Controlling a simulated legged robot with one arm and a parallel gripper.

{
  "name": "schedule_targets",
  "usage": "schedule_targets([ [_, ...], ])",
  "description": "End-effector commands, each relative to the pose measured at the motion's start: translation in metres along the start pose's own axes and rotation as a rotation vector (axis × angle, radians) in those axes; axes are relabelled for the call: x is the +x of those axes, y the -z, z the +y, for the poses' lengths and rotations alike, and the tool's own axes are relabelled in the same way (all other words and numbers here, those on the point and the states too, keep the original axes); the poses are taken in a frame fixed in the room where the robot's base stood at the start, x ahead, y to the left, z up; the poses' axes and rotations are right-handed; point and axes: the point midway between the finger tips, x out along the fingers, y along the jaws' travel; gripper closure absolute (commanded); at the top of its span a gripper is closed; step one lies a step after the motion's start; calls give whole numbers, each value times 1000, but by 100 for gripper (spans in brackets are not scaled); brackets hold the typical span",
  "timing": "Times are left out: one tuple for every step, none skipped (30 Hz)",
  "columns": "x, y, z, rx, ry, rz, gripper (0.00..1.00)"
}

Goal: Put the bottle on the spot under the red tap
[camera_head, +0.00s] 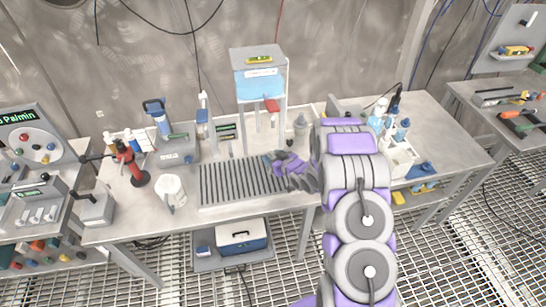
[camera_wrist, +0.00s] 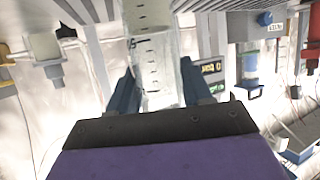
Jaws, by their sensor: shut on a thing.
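A clear bottle with dark graduation marks (camera_wrist: 150,68) stands between my two fingers in the wrist view. My gripper (camera_wrist: 160,88) is shut on it. In the head view my gripper (camera_head: 284,164) is low over the right end of the slatted grey tray (camera_head: 235,183); the bottle cannot be made out there. The red tap (camera_head: 271,105) is on the front of a dispenser with a blue tank (camera_head: 259,85), behind and slightly left of my gripper. The spot under the tap cannot be told apart clearly.
A white jug (camera_head: 172,192) and a red stand (camera_head: 132,165) are on the left of the bench. A white bin with several bottles (camera_head: 402,155) is to the right. The slatted tray is mostly clear.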

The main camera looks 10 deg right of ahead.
Motion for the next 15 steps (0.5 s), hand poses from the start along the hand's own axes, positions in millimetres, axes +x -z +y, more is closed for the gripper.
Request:
schedule_targets([
  [0, -1, 0, 0, 0, 0, 87],
  [1, -2, 0, 0, 0, 0, 87],
  [1, -2, 0, 0, 0, 0, 87],
  [1, -3, 0, 0, 0, 0, 87],
  [1, -3, 0, 0, 0, 0, 87],
  [2, -4, 0, 0, 0, 0, 87],
  [2, -4, 0, 0, 0, 0, 87],
  [2, -4, 0, 0, 0, 0, 49],
  [2, -4, 0, 0, 0, 0, 45],
  [2, -4, 0, 0, 0, 0, 42],
  [2, -4, 0, 0, 0, 0, 39],
  [2, -4, 0, 0, 0, 0, 35],
  [2, -4, 0, 0, 0, 0, 32],
  [2, -4, 0, 0, 0, 0, 30],
  [2, -4, 0, 0, 0, 0, 26],
])
